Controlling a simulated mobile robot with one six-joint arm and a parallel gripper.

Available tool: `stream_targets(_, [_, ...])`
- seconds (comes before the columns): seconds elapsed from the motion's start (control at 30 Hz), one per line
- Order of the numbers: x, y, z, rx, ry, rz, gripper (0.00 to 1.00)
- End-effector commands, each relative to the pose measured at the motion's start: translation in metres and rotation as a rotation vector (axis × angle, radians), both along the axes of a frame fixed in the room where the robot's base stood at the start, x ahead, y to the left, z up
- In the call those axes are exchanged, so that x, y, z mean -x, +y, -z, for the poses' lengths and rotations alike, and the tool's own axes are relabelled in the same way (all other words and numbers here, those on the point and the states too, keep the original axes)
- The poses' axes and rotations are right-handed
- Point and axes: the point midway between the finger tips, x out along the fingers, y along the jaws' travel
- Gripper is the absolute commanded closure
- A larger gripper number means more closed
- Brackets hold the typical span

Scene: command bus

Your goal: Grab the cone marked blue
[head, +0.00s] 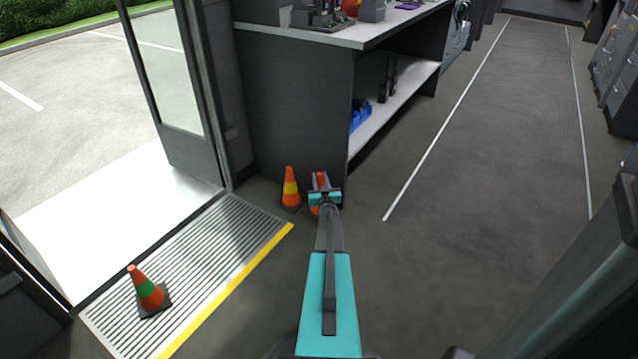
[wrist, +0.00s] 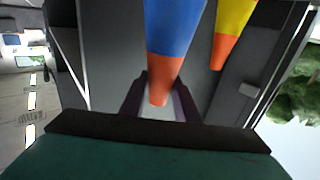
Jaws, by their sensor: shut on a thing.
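The orange cone with a blue band (wrist: 172,30) fills the middle of the wrist view, its orange tip between my two dark fingers. In the head view this cone (head: 319,181) is mostly hidden behind my gripper (head: 324,193), beside the corner of the counter. My gripper, which also shows in the wrist view (wrist: 160,100), is shut on the cone near its tip. I cannot tell whether the cone's base touches the floor.
A yellow-banded cone (head: 290,188) stands just left of my gripper. A green-banded cone (head: 147,290) stands on the ribbed step (head: 205,260) by the open door. The counter (head: 295,105) rises close behind. The aisle floor (head: 480,130) to the right is clear.

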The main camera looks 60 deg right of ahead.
Motion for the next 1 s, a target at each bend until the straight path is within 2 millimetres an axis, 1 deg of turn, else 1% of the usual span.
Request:
stream_targets(0.03, [0.010, 0.008, -0.003, -0.001, 0.000, 0.001, 1.00])
stream_targets(0.6, [0.092, 0.075, -0.013, -0.001, -0.001, 0.000, 1.00])
stream_targets(0.8, [0.113, 0.091, -0.015, 0.000, -0.001, 0.001, 1.00])
stream_targets(1.0, [0.122, 0.099, -0.015, 0.001, -0.001, 0.000, 1.00])
